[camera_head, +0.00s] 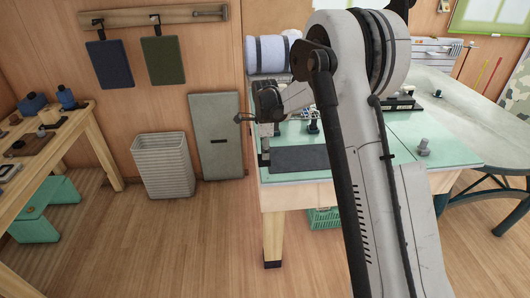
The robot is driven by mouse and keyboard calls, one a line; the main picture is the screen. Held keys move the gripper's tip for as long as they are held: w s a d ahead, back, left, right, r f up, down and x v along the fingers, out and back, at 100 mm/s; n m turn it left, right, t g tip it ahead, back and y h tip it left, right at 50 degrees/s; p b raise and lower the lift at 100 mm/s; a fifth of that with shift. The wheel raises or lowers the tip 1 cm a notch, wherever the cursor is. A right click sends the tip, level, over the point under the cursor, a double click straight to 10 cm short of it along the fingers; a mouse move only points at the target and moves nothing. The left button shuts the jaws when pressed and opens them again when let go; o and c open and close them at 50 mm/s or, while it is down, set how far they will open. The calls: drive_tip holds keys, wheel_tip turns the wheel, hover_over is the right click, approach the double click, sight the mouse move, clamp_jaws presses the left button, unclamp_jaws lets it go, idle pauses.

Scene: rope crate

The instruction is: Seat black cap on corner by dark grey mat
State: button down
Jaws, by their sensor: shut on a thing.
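My gripper (265,128) hangs over the left end of the green-topped workbench (468,151), partly hidden by my own arm. It is shut on a small dark thing, taken as the black cap; its outline merges with the dark fingers. The dark grey mat (300,159) lies flat near the bench's front left edge, just right of and below the gripper. A small dark upright piece (264,158) stands at the mat's left. Whether the held cap touches anything cannot be told at this size.
A dark knobbed piece (313,126) stands behind the mat. A grey bolt-like piece (424,147) stands right of my arm. Rolls (268,54) lie at the back left. A pale bin (163,165) and a grey panel (216,150) stand on the floor left of the bench.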

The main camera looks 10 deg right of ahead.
drive_tip(key=b, duration=0.4)
hover_over(265, 179)
drive_tip(key=shift+w+f, duration=0.1)
drive_tip(key=shift+f, duration=2.45)
drive_tip(key=shift+f, duration=0.15)
drive_tip(key=shift+f+b, duration=1.15)
drive_tip(key=shift+f, duration=0.4)
drive_tip(key=shift+f+b, duration=0.9)
drive_tip(key=shift+f, duration=0.4)
drive_tip(key=c, duration=1.3)
unclamp_jaws()
drive_tip(key=shift+c, duration=0.2)
drive_tip(key=shift+r, duration=0.1)
wheel_tip(265, 179, up, 12)
drive_tip(key=shift+f, duration=0.1)
